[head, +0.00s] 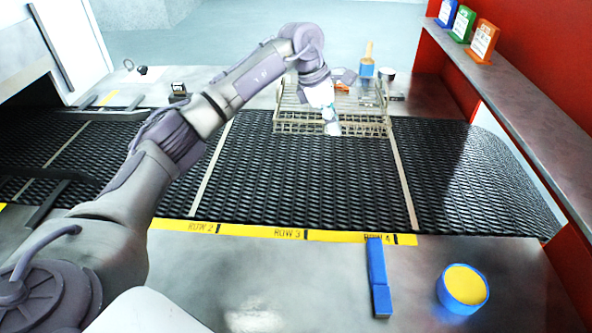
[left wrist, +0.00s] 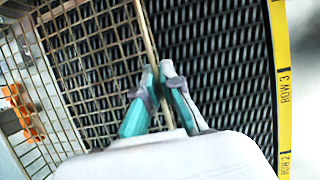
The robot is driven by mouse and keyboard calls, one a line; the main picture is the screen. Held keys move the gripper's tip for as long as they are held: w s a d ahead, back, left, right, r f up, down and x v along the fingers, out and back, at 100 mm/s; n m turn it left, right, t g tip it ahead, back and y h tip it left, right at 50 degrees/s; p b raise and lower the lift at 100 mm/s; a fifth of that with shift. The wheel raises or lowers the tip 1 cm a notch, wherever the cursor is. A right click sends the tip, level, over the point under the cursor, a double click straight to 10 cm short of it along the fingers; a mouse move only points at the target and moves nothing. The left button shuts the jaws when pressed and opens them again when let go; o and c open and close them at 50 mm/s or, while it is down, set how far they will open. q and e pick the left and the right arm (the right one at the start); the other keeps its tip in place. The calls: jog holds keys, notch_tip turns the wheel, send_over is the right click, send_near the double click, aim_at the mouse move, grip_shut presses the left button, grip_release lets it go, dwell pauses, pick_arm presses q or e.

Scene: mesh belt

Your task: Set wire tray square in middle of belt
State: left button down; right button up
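The wire tray (head: 358,127) is a tan wire mesh basket at the far side of the black mesh belt (head: 290,180). Its near part is over the belt and its far part over the back ledge. My left gripper (head: 332,129) is at its near rim. In the left wrist view, the tray's mesh (left wrist: 90,60) fills the left side, and the rim runs between the fingertips of my left gripper (left wrist: 157,72), which are closed close on it. The fingers partly hide the rim. My right gripper is not in view.
A blue bottle-like item (head: 367,68) and a dark cup (head: 387,74) stand on the back ledge. A yellow strip (head: 260,232) with row marks edges the belt's near side. A blue bar (head: 377,275) and a blue-yellow round item (head: 463,288) are on the near counter. The belt's middle is clear.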

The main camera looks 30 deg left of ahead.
pick_arm(q)
jog(key=p, duration=0.3)
send_over(310, 192)
jog(key=a, duration=0.1)
jog(key=f, duration=0.5)
jog(key=shift+s+a+f, duration=0.15)
jog(key=shift+s+f, duration=0.05)
jog(key=shift+f, duration=0.15)
notch_tip(310, 192, down, 4)
jog(key=shift+r+p, duration=0.15)
jog(key=shift+p, duration=0.7)
jog(key=shift+f, duration=0.25)
jog(key=c, duration=1.8)
grip_release()
jog(key=shift+f, duration=0.15)
jog(key=o, duration=0.5)
jog(key=shift+s, duration=0.1)
